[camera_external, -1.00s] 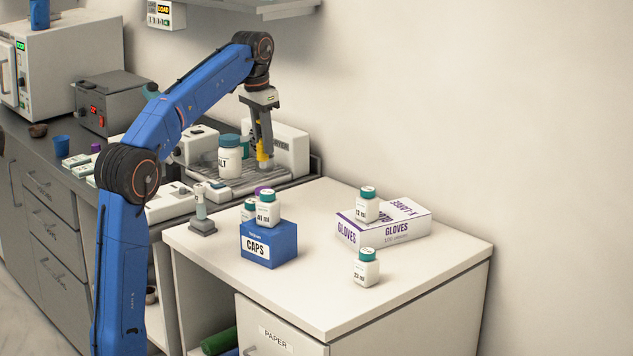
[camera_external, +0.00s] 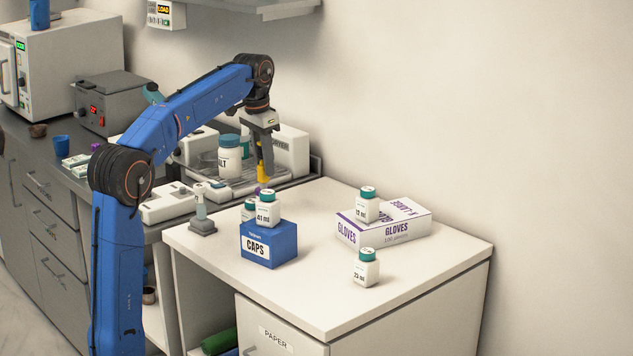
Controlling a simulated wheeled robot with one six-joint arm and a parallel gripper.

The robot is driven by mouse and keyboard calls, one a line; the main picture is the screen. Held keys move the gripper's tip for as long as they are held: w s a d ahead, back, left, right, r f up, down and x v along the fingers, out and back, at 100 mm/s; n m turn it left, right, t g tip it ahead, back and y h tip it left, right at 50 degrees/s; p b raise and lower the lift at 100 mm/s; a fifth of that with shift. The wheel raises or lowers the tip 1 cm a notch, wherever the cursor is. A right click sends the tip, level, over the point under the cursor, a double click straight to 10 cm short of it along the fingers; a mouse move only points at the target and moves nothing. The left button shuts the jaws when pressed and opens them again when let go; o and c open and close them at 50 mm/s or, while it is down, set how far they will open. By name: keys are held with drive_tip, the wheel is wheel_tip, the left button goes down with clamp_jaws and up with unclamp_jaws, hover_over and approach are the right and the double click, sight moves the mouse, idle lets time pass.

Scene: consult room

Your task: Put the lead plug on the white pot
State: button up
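My gripper (camera_external: 263,172) points down over the back edge of the white cabinet top, behind the blue CAPS box. Its dark fingers end in yellow at the tip. I cannot tell whether the yellow is a finger pad or a held thing, nor whether the fingers are apart. I cannot make out a lead plug for sure. Several white pots with teal lids are in view: one on the CAPS box (camera_external: 267,211), one beside it partly hidden, one on the gloves box (camera_external: 366,208), one on the cabinet top (camera_external: 365,268) and a larger one (camera_external: 229,157) behind.
The blue CAPS box (camera_external: 268,246) and the gloves box (camera_external: 404,230) stand on the white cabinet top (camera_external: 320,297).

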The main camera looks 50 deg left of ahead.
drive_tip(key=shift+o, duration=1.2)
drive_tip(key=r, duration=0.3)
drive_tip(key=s+r, duration=0.1)
drive_tip(key=r, duration=0.7)
drive_tip(key=shift+s+a+r, duration=0.1)
drive_tip(key=shift+s+r, duration=0.05)
drive_tip(key=shift+r, duration=0.1)
drive_tip(key=shift+s+r, duration=0.1)
drive_tip(key=shift+r, duration=0.3)
